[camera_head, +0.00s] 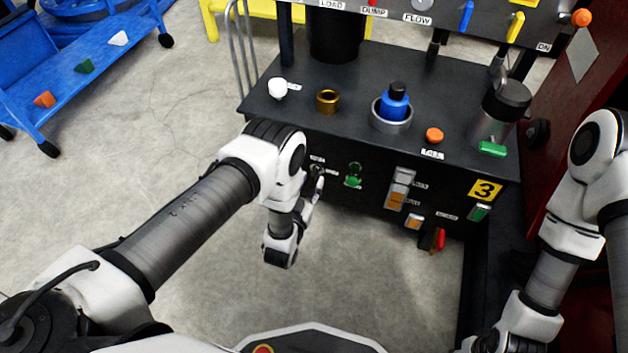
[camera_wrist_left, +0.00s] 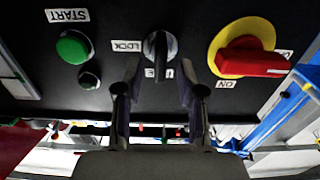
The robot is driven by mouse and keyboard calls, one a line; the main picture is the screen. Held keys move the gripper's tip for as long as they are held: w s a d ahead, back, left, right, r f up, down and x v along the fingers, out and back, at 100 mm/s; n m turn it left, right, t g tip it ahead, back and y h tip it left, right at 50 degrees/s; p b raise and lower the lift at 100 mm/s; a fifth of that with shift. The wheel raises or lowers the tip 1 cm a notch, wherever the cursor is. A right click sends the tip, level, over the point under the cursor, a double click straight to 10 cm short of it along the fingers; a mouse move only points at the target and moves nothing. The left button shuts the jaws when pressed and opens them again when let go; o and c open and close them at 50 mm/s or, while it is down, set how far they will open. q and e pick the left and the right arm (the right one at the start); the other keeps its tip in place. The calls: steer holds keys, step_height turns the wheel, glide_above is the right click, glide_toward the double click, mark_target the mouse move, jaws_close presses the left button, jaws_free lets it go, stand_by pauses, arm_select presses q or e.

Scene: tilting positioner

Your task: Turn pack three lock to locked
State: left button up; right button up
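The lock knob, a black selector (camera_wrist_left: 157,55) on a pale plate, is on the dark front panel in the left wrist view, beside a LOCK label (camera_wrist_left: 126,46). Its bar stands upright in that picture, pointing down towards a second, partly hidden label (camera_wrist_left: 158,73). In the head view the knob (camera_head: 317,170) is small and partly hidden by my left gripper. My left gripper (camera_wrist_left: 160,90) is open, its two fingers on either side of the knob's lower end; contact cannot be told. It also shows in the head view (camera_head: 318,186). My right gripper is out of frame.
Near the knob are a green START button (camera_wrist_left: 74,47) and a red rotary switch (camera_wrist_left: 250,63) on a yellow plate. A blue cart (camera_head: 75,75) stands left.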

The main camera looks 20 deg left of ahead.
arm_select(q)
steer(key=w, duration=0.2)
steer(key=shift+w+b, duration=0.3)
steer(key=shift+w, duration=0.1)
jaws_close()
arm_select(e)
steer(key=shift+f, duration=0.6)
arm_select(q)
steer(key=shift+m, duration=0.3)
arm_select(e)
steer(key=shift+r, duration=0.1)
arm_select(q)
steer(key=m+p, duration=0.1)
steer(key=m, duration=0.2)
steer(key=shift+d, duration=0.15)
steer(key=m, duration=0.5)
steer(key=shift+d+f, duration=0.1)
steer(key=m, duration=0.4)
steer(key=shift+f+p, duration=0.15)
steer(key=shift+p, duration=0.2)
steer(key=m, duration=0.5)
steer(key=shift+d+f, duration=0.1)
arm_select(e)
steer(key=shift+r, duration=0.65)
arm_select(q)
steer(key=shift+m, duration=0.3)
